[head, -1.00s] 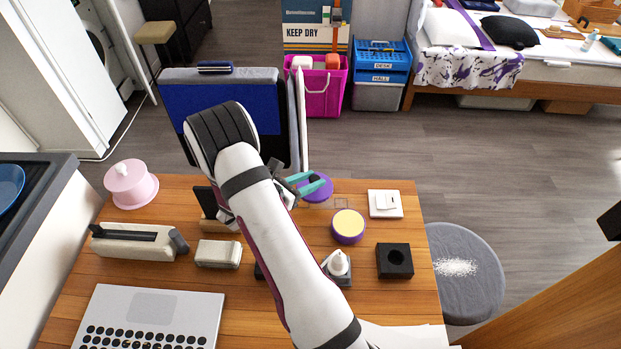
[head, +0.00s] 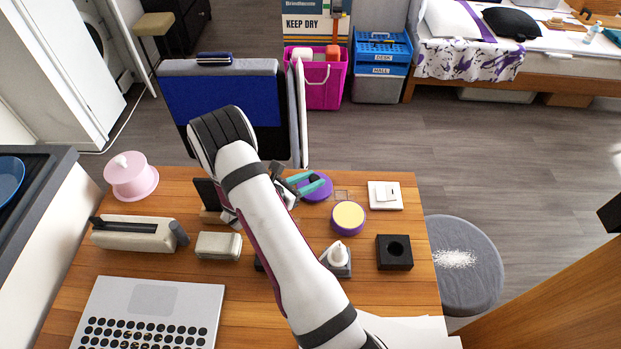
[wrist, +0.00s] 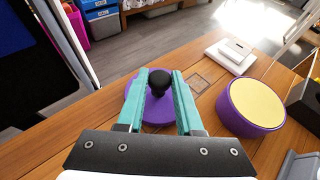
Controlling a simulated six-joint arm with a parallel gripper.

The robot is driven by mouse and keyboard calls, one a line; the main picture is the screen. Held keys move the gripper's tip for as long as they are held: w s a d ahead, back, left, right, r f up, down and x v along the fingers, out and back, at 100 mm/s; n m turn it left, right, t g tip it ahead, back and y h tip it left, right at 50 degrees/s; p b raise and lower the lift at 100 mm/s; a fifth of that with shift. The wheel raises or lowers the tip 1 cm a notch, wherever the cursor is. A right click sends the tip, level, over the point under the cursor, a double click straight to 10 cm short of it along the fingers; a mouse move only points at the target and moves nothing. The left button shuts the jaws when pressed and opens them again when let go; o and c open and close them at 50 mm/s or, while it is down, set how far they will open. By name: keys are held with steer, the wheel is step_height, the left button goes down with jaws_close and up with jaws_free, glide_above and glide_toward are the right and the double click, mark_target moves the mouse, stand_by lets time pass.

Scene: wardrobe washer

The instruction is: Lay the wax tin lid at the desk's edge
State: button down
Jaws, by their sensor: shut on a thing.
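The wax tin lid is a purple disc with a black knob, near the far edge of the wooden desk (head: 245,300). The lid (head: 318,191) also shows in the wrist view (wrist: 158,108). My gripper (head: 312,184) has teal fingers, which also show in the wrist view (wrist: 160,82). They are shut on the lid's black knob, one on each side. The lid looks level and at or close to the desk top; I cannot tell if it touches. The open wax tin (head: 348,217), purple with pale yellow wax, stands just to the right and nearer.
A white switch plate (head: 385,196) lies right of the lid. A blue panel (head: 225,105) stands beyond the desk.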

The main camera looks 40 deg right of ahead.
steer(key=shift+f, duration=0.1)
steer(key=shift+c, duration=0.8)
jaws_free()
steer(key=v, duration=1.5)
steer(key=shift+a, duration=0.4)
steer(key=shift+s, duration=0.1)
